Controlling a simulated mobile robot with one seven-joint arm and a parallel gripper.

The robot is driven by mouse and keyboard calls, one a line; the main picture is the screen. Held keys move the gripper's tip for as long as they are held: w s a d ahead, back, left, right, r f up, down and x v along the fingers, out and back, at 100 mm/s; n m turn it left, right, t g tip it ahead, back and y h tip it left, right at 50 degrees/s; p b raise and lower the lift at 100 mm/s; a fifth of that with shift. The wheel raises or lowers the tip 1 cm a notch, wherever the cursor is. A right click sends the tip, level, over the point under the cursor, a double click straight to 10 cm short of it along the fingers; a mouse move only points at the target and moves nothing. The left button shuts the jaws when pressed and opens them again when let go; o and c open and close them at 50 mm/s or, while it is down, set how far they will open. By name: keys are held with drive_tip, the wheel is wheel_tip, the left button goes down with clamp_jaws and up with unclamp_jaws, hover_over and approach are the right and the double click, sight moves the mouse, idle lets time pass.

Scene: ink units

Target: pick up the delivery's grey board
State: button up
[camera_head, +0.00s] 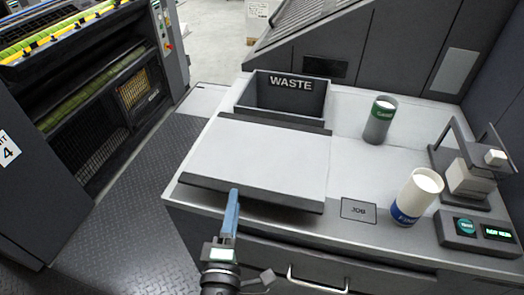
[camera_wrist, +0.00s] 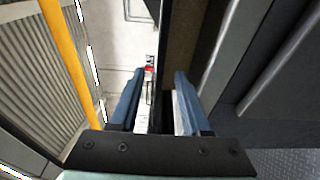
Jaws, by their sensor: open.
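A broad, flat light-grey board (camera_head: 262,155) lies on the worktop, left of its middle, with a dark strip along its front edge. I cannot tell whether it is one board or a board on a tray. My gripper (camera_head: 233,198) is at this front edge, its blue fingers pointing at it. In the wrist view, the two blue fingers of my gripper (camera_wrist: 158,95) stand apart. A dark upright edge shows between them, and I cannot tell whether it is the board or whether the fingers touch it.
A dark bin marked WASTE (camera_head: 285,98) stands behind the board. A grey can with a green band (camera_head: 378,122) and a white can with a blue band (camera_head: 416,198) stand to the right. A drawer handle (camera_head: 318,284) juts out in front.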

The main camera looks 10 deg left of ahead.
sight(236, 187)
drive_tip(key=w, duration=0.3)
drive_tip(key=w+a+p, duration=0.1)
drive_tip(key=w, duration=0.1)
drive_tip(key=shift+s, duration=0.1)
clamp_jaws()
